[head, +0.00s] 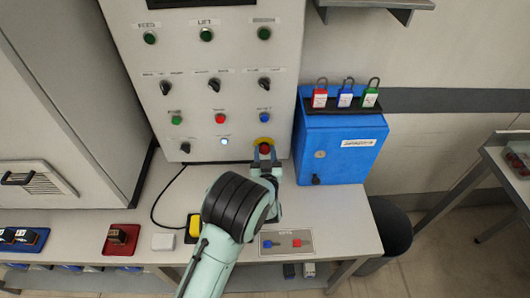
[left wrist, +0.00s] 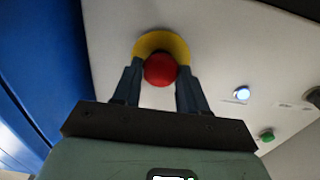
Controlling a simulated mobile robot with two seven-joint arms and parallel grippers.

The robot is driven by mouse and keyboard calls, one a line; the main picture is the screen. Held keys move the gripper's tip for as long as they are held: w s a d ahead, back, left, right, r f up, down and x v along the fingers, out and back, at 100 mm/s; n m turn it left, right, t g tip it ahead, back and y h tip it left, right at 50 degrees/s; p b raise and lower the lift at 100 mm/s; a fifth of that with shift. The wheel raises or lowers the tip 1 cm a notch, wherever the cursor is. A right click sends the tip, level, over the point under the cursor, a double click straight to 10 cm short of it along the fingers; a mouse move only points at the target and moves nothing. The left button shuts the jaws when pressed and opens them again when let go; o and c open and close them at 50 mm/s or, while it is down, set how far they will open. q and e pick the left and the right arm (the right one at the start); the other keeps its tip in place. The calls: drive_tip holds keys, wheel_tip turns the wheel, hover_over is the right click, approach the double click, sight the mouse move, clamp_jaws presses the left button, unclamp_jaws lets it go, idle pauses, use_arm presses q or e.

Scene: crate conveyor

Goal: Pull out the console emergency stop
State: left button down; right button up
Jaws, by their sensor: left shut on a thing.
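The console (head: 200,85) is a pale upright panel with lamps, knobs and buttons. Its emergency stop (head: 264,149) is a red mushroom button on a yellow ring at the panel's lower right. In the left wrist view the red button (left wrist: 160,69) sits between my two fingers, with the yellow ring (left wrist: 162,42) behind it. My left gripper (head: 264,158) is at the button and shut on it; it also shows in the left wrist view (left wrist: 160,80). My right gripper is not in view.
A blue box (head: 340,145) with red, blue and green padlocks on top stands close to the right of my gripper. A lit white button (head: 224,141) is left of the stop. The desk (head: 330,215) below holds a yellow item (head: 194,227) and a small key plate (head: 286,243).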

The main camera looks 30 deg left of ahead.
use_arm(q)
drive_tip(key=shift+s+d, duration=0.25)
drive_tip(key=shift+s, duration=0.25)
drive_tip(key=c, duration=0.7)
unclamp_jaws()
drive_tip(key=v, duration=1.3)
drive_tip(key=shift+s+b, duration=0.2)
drive_tip(key=shift+b, duration=0.15)
drive_tip(key=shift+d, duration=0.1)
